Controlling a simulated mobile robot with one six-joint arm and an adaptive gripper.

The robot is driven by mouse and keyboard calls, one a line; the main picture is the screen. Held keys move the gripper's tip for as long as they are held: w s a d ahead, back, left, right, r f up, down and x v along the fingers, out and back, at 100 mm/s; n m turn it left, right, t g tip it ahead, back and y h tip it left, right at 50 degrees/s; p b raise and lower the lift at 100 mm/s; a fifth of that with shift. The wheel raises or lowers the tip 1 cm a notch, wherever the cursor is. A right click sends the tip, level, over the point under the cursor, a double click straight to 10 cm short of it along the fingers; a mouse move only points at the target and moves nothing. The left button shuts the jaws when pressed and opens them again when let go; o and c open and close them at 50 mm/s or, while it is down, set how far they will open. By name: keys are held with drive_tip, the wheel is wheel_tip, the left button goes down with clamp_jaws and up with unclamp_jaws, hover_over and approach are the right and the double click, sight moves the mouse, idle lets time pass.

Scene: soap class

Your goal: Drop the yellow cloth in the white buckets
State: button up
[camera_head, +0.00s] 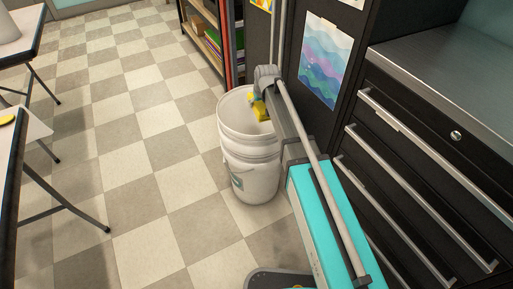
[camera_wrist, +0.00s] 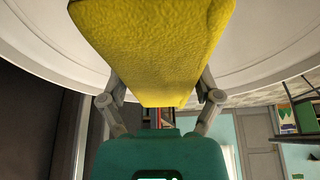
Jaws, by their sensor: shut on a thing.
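The yellow cloth (camera_wrist: 150,50) fills the upper middle of the wrist view, held between the two fingers of my gripper (camera_wrist: 160,98). It also shows in the head view (camera_head: 260,110), small, at the mouth of the white bucket. My gripper is shut on the cloth; in the head view it is mostly hidden by my arm. The white bucket (camera_head: 248,165) stands upright on the floor, left of my arm. It looks like a stack of buckets. Its pale curved wall (camera_wrist: 270,45) surrounds the cloth in the wrist view. I cannot tell how deep the cloth is inside the rim.
A black drawer cabinet (camera_head: 420,165) with a grey top stands close on the right. A shelf (camera_head: 207,35) with books is behind the bucket. Tables (camera_head: 20,45) stand at the left. The checkered floor (camera_head: 130,130) between is clear.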

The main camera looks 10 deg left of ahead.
drive_tip(key=o, duration=0.8)
drive_tip(key=shift+s+r, duration=0.1)
